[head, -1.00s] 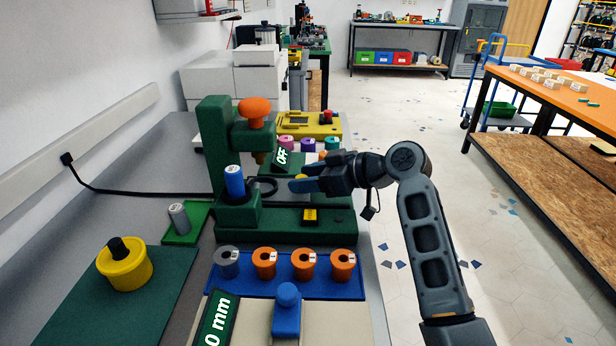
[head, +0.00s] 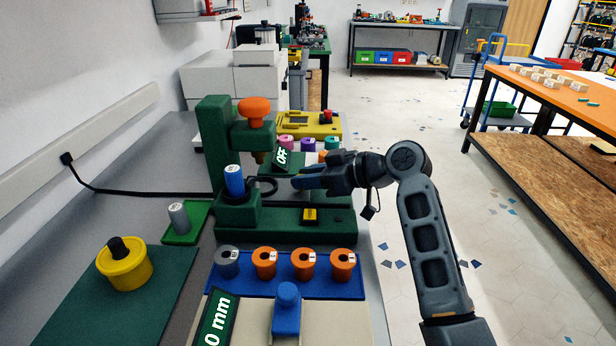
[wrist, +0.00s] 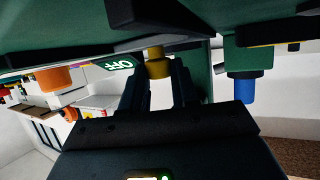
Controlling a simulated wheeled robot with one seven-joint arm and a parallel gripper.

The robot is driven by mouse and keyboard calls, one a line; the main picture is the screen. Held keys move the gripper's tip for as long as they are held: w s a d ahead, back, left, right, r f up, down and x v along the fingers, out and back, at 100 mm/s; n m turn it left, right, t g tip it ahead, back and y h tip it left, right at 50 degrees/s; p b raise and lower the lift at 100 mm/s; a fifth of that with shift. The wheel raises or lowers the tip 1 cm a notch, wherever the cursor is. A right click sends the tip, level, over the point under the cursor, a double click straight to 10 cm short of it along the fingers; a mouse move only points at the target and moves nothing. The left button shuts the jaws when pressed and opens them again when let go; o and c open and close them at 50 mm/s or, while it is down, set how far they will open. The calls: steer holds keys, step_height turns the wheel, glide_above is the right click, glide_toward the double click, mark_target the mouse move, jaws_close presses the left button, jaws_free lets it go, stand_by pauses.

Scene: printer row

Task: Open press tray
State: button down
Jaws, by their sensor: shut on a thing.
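The green press (head: 215,140) stands on the grey bench, with an orange knob (head: 254,112) on top and a blue cylinder (head: 234,181) upright in a green block at its left. A dark ring-shaped part (head: 264,188) shows beside that cylinder. My gripper (head: 298,182) reaches in from the right, low over the press base. The fingers hide this knob in the head view. I cannot make out the tray's outline clearly.
A green OFF sign (head: 282,159) stands just behind the fingers. Orange and grey spools sit in a blue rack (head: 289,287) in front of the press. A yellow device (head: 310,124) stands behind. The floor right of the bench is open.

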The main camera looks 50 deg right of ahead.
steer(key=s+d, duration=0.4)
steer(key=s, duration=0.1)
steer(key=s+d, duration=0.2)
steer(key=s, duration=0.1)
steer(key=shift+d+b, duration=0.1)
steer(key=shift+b, duration=0.2)
steer(key=c, duration=0.9)
jaws_free()
steer(key=shift+w, duration=0.1)
steer(key=shift+o, duration=0.2)
steer(key=v, duration=0.7)
steer(key=shift+s+r, duration=0.2)
steer(key=shift+s, duration=0.15)
steer(key=shift+d, duration=0.1)
